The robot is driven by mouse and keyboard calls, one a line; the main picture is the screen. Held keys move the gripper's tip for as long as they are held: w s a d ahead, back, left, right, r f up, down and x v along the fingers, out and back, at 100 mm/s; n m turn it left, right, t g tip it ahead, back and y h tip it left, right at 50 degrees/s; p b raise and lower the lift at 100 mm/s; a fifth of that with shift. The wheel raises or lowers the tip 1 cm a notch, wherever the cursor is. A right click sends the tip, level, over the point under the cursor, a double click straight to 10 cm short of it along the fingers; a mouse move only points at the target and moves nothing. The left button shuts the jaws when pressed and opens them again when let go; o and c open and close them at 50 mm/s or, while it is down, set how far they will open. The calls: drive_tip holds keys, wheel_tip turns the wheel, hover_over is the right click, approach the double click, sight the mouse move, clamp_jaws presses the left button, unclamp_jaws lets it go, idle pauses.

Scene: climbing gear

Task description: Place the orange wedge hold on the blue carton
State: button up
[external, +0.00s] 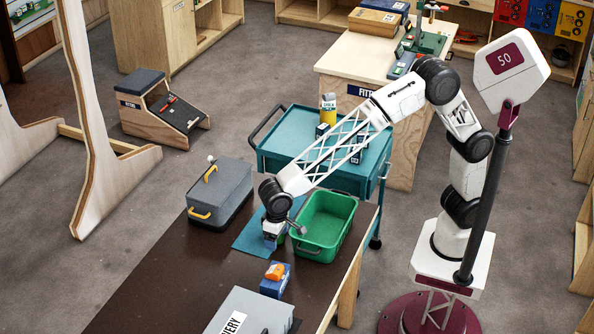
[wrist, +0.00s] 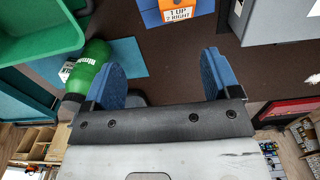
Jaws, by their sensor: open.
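The orange wedge hold (external: 276,271) sits on top of the blue carton (external: 274,287) on the dark table, apart from my gripper. In the wrist view the blue carton (wrist: 205,8) is cut off by the top edge, with a label and a bit of orange on it. My gripper (external: 271,240) is low over the table, behind the carton in the external view. In the wrist view my gripper (wrist: 163,75) has its two blue fingers wide apart with nothing between them.
A green tub (external: 325,228) and a blue mat (external: 249,236) lie beside my gripper. A green bottle (wrist: 92,66) shows close to one finger. A grey toolbox (external: 220,187) and a grey delivery box (external: 246,312) stand on the table. The table's left front is clear.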

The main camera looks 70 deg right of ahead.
drive_tip(key=s+d+r, duration=0.2)
drive_tip(key=d+r, duration=0.2)
drive_tip(key=d, duration=0.7)
drive_tip(key=s+d+r+t, duration=0.1)
drive_tip(key=d+r, duration=0.3)
drive_tip(key=d, duration=0.6)
drive_tip(key=s+d+r, duration=0.2)
drive_tip(key=d+r, duration=0.2)
drive_tip(key=d, duration=0.7)
drive_tip(key=s+d+f+t, duration=0.1)
drive_tip(key=s+d+f, duration=0.1)
drive_tip(key=s+d, duration=2)
drive_tip(key=shift+d+t, duration=0.3)
drive_tip(key=shift+d, duration=0.5)
